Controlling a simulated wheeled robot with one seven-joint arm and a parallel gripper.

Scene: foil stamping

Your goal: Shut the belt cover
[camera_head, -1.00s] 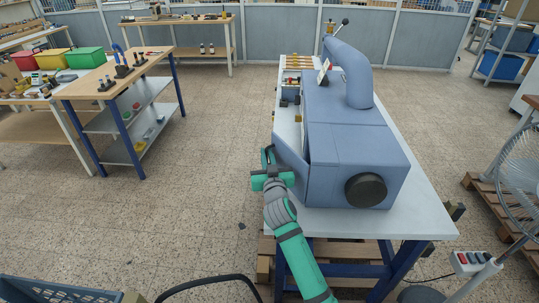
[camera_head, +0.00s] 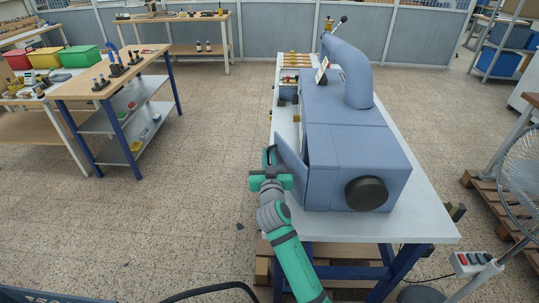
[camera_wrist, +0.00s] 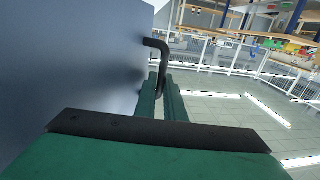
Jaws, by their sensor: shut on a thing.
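The belt cover (camera_head: 291,160) is a flat blue-grey panel on the left side of the blue stamping machine (camera_head: 350,150). It stands swung out at an angle, with a dark gap beside the machine body. In the wrist view the cover (camera_wrist: 85,65) fills the left side. Its black bar handle (camera_wrist: 158,46) sticks out near the far edge. My green gripper (camera_head: 270,173) is at the cover's outer side. In the wrist view its two fingers (camera_wrist: 167,97) are closed around the lower part of the handle. The fingertips are partly hidden by the handle.
The machine stands on a white-topped table (camera_head: 420,215) with blue legs. A fan (camera_head: 520,165) and a pallet (camera_head: 490,198) are at the right. A wooden workbench (camera_head: 110,75) stands at the left. The floor between the workbench and the machine is clear.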

